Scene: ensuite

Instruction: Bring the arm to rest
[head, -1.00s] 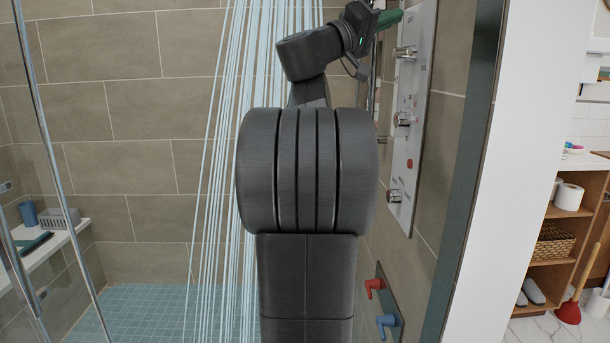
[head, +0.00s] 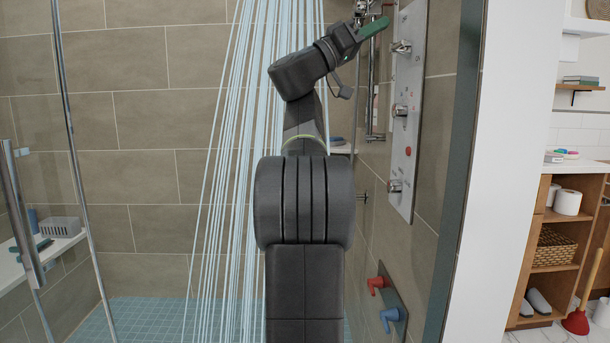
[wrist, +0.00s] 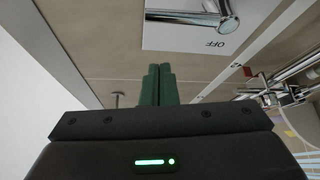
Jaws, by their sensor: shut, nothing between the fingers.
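My gripper (head: 374,27) is raised at the upper middle of the head view, its green fingers pointing up and right toward the shower control panel (head: 404,150). In the wrist view my gripper (wrist: 158,72) shows its green fingers together with nothing between them. The top lever (head: 401,47) of the panel is close to the fingers in the head view. In the wrist view a chrome lever (wrist: 195,18) lies beyond the fingertips, beside the printed word OFF, and I see a gap between them.
Water streams (head: 245,150) fall just left of my arm. A red tap (head: 378,284) and a blue tap (head: 392,316) sit low on the right wall. A glass door handle (head: 22,215) and a bench (head: 50,252) are at left. A wooden shelf (head: 545,250) stands outside at right.

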